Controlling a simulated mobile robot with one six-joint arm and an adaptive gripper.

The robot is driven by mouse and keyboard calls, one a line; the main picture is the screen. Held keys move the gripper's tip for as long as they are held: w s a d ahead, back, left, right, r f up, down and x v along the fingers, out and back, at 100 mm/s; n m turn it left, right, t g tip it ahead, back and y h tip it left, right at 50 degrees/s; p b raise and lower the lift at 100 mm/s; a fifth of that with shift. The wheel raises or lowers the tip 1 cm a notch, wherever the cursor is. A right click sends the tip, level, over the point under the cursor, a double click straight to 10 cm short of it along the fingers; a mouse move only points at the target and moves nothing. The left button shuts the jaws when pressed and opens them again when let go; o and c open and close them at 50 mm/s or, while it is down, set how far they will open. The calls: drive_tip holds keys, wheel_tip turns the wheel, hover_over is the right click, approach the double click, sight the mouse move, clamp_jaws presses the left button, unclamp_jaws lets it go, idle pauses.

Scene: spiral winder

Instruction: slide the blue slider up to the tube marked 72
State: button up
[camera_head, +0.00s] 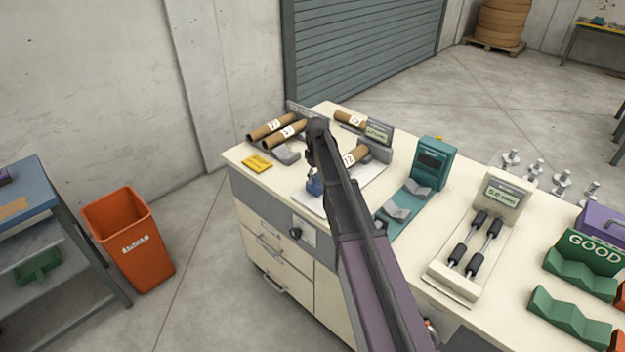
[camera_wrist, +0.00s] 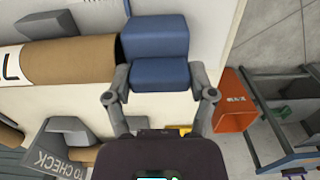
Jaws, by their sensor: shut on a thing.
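The blue slider (camera_head: 314,186) is at the near-left end of a pale measuring bed, partly hidden behind my arm. In the wrist view the blue slider (camera_wrist: 158,72) is a stepped block between my fingers. My gripper (camera_wrist: 160,88) is shut on its lower step; in the head view my gripper (camera_head: 311,168) is mostly hidden by the arm. A brown cardboard tube (camera_head: 361,153), with a label that seems to read 72, lies on the bed. In the wrist view this tube (camera_wrist: 75,62) ends right beside the slider's left face; I cannot tell whether they touch.
Several other labelled tubes (camera_head: 270,126) lie at the back of the bench. A grey display unit (camera_head: 379,133) stands behind the bed. A yellow pad (camera_head: 257,163) lies at the left edge. A teal device (camera_head: 432,160) stands to the right. An orange bin (camera_head: 130,240) is on the floor.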

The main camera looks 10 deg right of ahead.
drive_tip(key=o, duration=1.1)
drive_tip(key=shift+s, duration=0.1)
drive_tip(key=shift+c, duration=0.2)
drive_tip(key=shift+a, duration=0.1)
drive_tip(key=shift+s+a, duration=0.5)
drive_tip(key=shift+a, duration=0.1)
drive_tip(key=shift+s+a+r+p, duration=0.3)
drive_tip(key=shift+a+r+p, duration=0.1)
drive_tip(key=shift+a, duration=0.1)
wheel_tip(320, 180, up, 13)
drive_tip(key=p, duration=1.3)
drive_tip(key=s+f+m+b, duration=0.2)
drive_tip(key=s+f+b, duration=0.3)
drive_tip(key=s, duration=0.4)
drive_tip(key=s+f+m+b, duration=0.2)
drive_tip(key=s+f+b, duration=0.3)
drive_tip(key=s, duration=0.5)
drive_tip(key=s+f+m+b, duration=0.3)
drive_tip(key=s+f+b, duration=0.2)
drive_tip(key=s, duration=0.4)
drive_tip(key=shift+s+d+f, duration=0.15)
drive_tip(key=shift+s+f, duration=0.1)
drive_tip(key=shift+s, duration=0.15)
